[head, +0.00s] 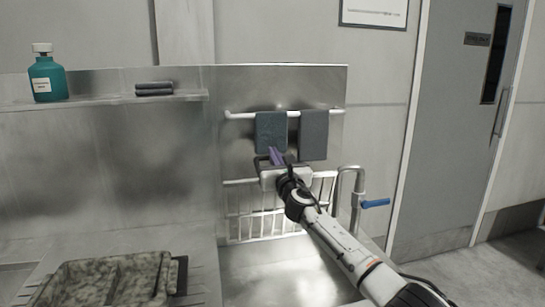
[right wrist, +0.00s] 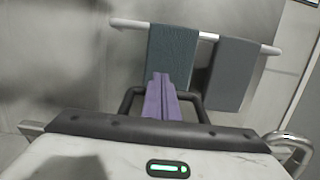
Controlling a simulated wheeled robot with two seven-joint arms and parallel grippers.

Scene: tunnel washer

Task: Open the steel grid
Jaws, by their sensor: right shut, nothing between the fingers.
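The steel grid (head: 246,222) hangs upright against the steel back panel in the head view, below the towel rail. Its upper bar runs left and right behind my right gripper, which hides part of it. My right gripper (head: 275,152) has purple fingers and is shut and empty. It is in front of the panel, its fingertips just below and over the lower edge of the left towel. In the right wrist view, the shut fingers (right wrist: 160,92) point up toward the towel; I cannot tell whether they touch it. My left gripper is not in view.
A teal towel (head: 270,130) and a grey towel (head: 313,135) hang on the white rail (head: 240,115). A bent steel pipe with a blue lever (head: 375,203) stands right of the grid. A teal bottle (head: 47,78) and folded cloths (head: 154,88) are on the shelf. A mottled tray (head: 105,280) lies at front left.

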